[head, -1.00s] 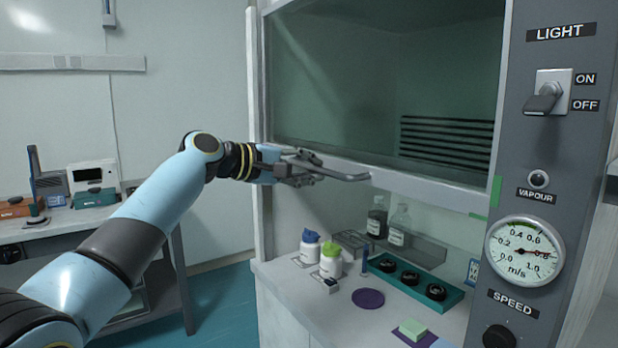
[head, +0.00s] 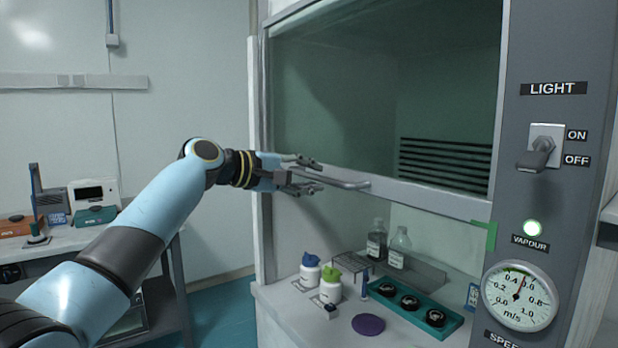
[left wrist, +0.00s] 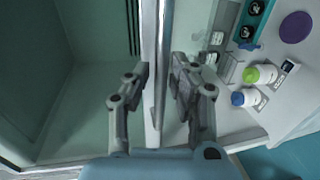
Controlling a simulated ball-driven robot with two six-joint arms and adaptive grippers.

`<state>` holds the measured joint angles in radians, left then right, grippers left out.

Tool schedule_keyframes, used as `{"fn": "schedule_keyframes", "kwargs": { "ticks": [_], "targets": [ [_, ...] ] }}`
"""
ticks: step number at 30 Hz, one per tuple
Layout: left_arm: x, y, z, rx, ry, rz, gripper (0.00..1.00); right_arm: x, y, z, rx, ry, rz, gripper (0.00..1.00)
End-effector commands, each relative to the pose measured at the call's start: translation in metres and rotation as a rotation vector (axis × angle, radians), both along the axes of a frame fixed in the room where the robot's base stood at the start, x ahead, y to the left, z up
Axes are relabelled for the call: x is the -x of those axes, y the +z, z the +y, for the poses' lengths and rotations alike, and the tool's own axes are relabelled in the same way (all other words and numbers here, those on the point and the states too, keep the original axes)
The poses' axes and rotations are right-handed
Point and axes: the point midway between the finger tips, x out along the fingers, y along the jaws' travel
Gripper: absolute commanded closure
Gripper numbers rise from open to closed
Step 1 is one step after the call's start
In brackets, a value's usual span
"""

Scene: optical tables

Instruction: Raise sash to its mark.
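The glass sash (head: 425,195) of the fume cupboard has a pale bottom rail with a grey bar handle (head: 345,183) at its left part. A green tab (head: 479,223) at the sash's right end sits right beside a green mark (head: 491,236) on the grey post, at nearly the same height. My left gripper (head: 308,174) is at the left end of the handle. In the left wrist view its fingers (left wrist: 158,95) stand apart on either side of the rail and handle, with a gap on the left side. My right gripper is not in view.
The round lamp above VAPOUR (head: 532,228) is lit. The dial (head: 520,296) needle stands near its green band. Below the sash are white bottles (head: 330,289), a teal tray (head: 425,315) and a purple disc (head: 368,324). A side bench (head: 60,240) stands at left.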

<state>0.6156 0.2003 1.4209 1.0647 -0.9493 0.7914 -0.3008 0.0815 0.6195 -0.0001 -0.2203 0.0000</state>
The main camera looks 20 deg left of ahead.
Motion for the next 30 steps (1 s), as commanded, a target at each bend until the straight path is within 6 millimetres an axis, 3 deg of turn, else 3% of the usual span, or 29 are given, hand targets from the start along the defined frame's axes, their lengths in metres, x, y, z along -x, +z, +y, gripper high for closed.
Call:
{"fn": "schedule_keyframes", "kwargs": {
  "ticks": [8, 21, 30],
  "targets": [
    [0.009, 0.001, 0.008, -0.004, 0.001, 0.0, 0.77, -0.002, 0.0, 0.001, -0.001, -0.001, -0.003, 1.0],
    [0.079, 0.018, 0.062, -0.006, 0.0, 0.002, 0.77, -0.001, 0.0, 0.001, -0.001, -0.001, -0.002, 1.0],
    [0.093, 0.024, 0.073, 0.001, -0.001, 0.001, 0.77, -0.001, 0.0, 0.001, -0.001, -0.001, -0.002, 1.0]
  ]
}}
